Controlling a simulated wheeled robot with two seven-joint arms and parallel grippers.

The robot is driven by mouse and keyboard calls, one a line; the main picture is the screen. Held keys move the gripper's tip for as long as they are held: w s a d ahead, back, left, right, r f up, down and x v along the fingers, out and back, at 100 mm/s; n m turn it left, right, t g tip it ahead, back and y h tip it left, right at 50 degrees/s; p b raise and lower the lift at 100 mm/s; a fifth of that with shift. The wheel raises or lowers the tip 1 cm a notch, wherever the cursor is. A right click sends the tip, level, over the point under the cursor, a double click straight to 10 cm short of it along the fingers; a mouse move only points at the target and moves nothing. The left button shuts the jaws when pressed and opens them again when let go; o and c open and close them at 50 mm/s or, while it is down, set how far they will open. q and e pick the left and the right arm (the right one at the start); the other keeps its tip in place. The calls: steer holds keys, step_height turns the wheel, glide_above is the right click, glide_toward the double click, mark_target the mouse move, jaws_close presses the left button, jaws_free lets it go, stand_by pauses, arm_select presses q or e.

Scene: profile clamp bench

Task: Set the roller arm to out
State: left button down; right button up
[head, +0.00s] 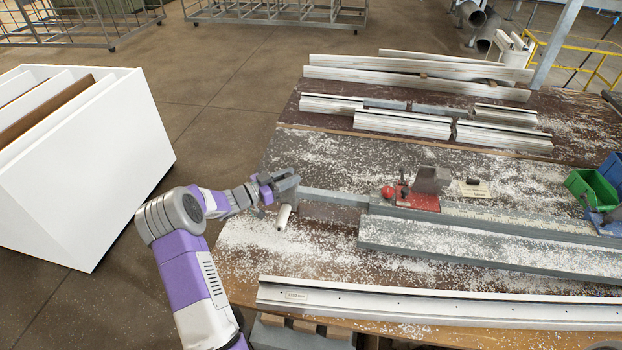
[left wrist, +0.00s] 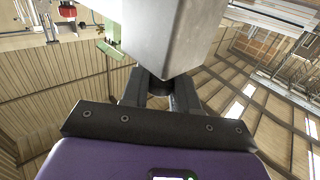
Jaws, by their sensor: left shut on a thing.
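The roller arm shows at the left end of the grey bar (head: 335,197) on the bench. Its pale roller (head: 284,217) points down toward the front, over the bench's left edge. My left gripper (head: 270,187) is at the arm's grey end piece, beside the roller, shut on it. In the left wrist view a large grey metal part (left wrist: 170,35) fills the top middle, right in front of the dark fingers (left wrist: 160,95). It hides the fingertips and the exact contact. My right gripper is not in view.
A red clamp block (head: 415,200) with a red knob sits on the rail. A long white profile (head: 440,303) lies along the front edge. More profiles (head: 415,78) lie at the back. Green (head: 592,192) and blue bins stand at right. A white rack (head: 95,170) stands left.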

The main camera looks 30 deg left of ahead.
arm_select(q)
steer(key=a, duration=0.1)
steer(key=s+a, duration=0.1)
steer(key=a, duration=0.1)
steer(key=s+a, duration=0.1)
steer(key=shift+a, duration=0.4)
steer(key=c, duration=0.9)
jaws_free()
steer(key=shift+w+d, duration=0.1)
steer(key=v, duration=0.7)
steer(key=shift+s+p, duration=0.3)
steer(key=shift+s, duration=0.05)
steer(key=shift+r, duration=0.15)
